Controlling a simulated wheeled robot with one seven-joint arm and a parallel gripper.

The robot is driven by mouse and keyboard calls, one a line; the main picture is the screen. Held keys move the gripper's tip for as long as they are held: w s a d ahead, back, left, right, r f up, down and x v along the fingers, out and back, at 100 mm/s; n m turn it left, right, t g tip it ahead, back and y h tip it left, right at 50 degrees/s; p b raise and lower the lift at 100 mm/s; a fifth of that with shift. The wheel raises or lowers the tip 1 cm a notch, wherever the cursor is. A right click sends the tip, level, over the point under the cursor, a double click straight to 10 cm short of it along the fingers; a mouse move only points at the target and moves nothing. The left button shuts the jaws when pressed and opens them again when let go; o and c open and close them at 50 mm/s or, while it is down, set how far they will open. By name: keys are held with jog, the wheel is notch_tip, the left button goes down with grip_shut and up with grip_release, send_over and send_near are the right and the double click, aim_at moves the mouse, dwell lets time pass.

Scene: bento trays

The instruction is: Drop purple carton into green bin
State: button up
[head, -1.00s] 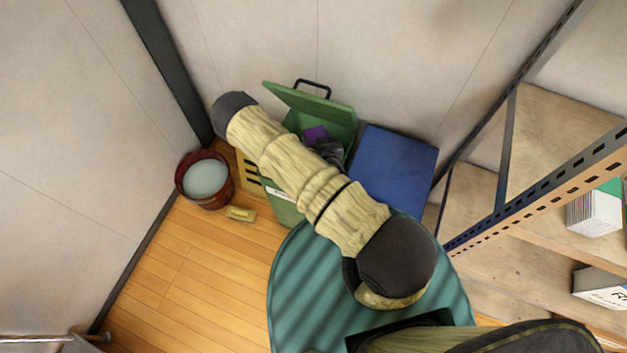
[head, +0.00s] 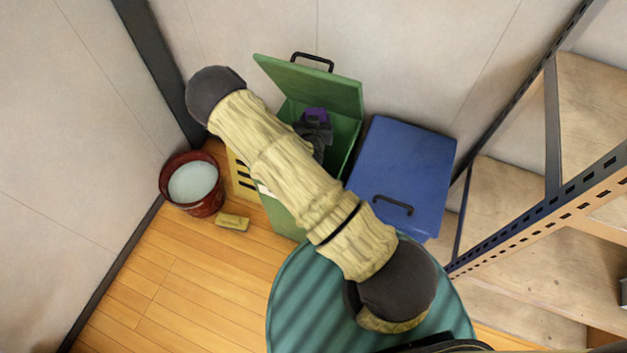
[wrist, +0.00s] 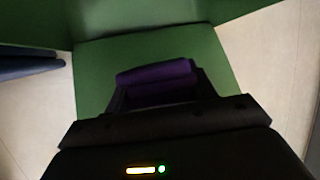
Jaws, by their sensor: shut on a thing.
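The purple carton (head: 315,114) shows as a small patch at the tip of my dark gripper (head: 313,127) in the head view. In the wrist view the purple carton (wrist: 157,76) lies between the fingers of my gripper (wrist: 160,92), which is shut on it. The green bin (head: 345,134) stands against the wall with its lid (head: 310,85) raised. The gripper and carton are over the bin's opening or just inside it; the exact depth cannot be told. Green surfaces (wrist: 110,62) surround the carton in the wrist view. My arm hides the front left of the bin.
A blue bin (head: 408,165) with a closed lid stands right of the green bin. A red bucket (head: 207,203) and a yellow block (head: 232,222) are on the wooden floor (head: 190,270) to the left. A metal-framed shelf (head: 530,210) is on the right.

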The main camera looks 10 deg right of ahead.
jog(key=shift+s+a+r+m+g+h, duration=0.15)
jog(key=shift+s+r+m+g+h, duration=0.1)
jog(key=shift+m+h, duration=0.3)
jog(key=shift+s+a+r+m+g+h, duration=0.15)
jog(key=shift+s+m+g+h, duration=0.1)
jog(key=shift+m+h, duration=0.25)
jog(key=shift+s+a+m+g+h, duration=0.35)
jog(key=shift+s+m+g+h, duration=0.15)
jog(key=shift+s+m+h, duration=0.4)
notch_tip(320, 180, down, 6)
jog(key=b, duration=0.4)
jog(key=o, duration=1)
jog(key=shift+o, duration=0.2)
jog(key=shift+r, duration=0.1)
